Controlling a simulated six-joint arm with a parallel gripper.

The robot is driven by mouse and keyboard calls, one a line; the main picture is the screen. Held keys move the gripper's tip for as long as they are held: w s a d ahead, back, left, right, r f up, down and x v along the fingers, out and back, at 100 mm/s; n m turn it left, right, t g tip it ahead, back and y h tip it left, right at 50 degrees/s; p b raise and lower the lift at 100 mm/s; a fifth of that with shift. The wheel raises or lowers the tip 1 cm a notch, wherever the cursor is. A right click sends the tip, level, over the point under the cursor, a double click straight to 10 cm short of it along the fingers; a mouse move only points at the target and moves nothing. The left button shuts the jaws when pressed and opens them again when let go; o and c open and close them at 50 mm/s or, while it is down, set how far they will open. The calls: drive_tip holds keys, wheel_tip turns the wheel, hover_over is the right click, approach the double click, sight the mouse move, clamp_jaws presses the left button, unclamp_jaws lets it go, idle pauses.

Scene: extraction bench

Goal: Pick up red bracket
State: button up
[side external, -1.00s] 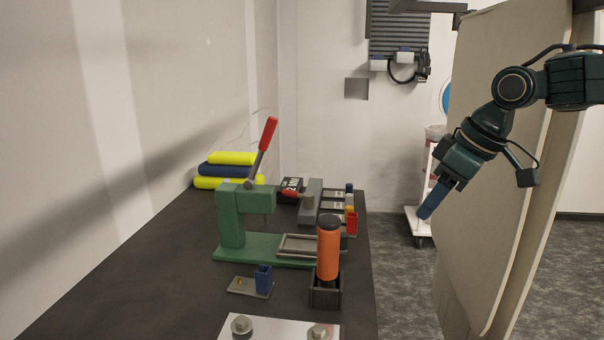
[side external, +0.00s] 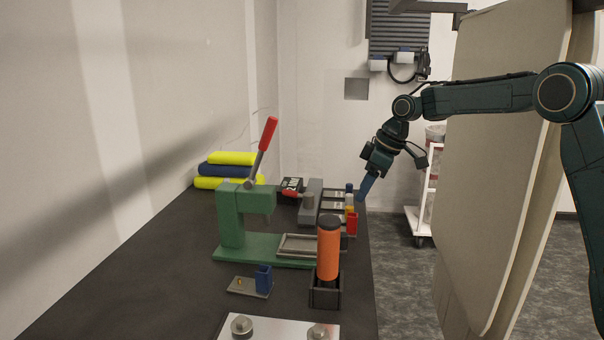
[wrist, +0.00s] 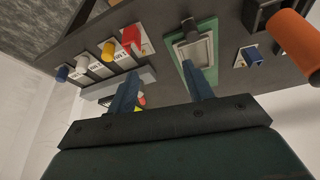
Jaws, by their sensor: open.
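The red bracket (side external: 351,223) stands at the near end of a row of small coloured parts, by the bench's right edge. It also shows in the wrist view (wrist: 131,38), upper left of centre, beside a labelled strip. My gripper (side external: 364,193) is open and empty, pointing down, and appears above and behind the red bracket in the side view. In the wrist view my two blue fingers (wrist: 158,68) are spread apart, with the red bracket beyond and left of them. Nothing is between the fingers.
Yellow (wrist: 108,50), white and blue parts line up beside the red bracket. A green press (side external: 232,220) with a red-tipped lever stands to the left. An orange cylinder (side external: 329,250) in a dark holder stands nearer. A blue bracket (side external: 263,279) sits on a small plate.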

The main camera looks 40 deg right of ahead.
drive_tip(key=n, duration=0.1)
hover_over(350, 214)
drive_tip(key=s+d, duration=0.2)
drive_tip(key=f, duration=0.6)
drive_tip(key=shift+w+a, duration=0.1)
drive_tip(key=shift+a, duration=0.15)
drive_tip(key=shift+x, duration=3.7)
drive_tip(key=shift+a, duration=0.2)
drive_tip(key=shift+r, duration=0.1)
clamp_jaws()
drive_tip(key=shift+r, duration=5)
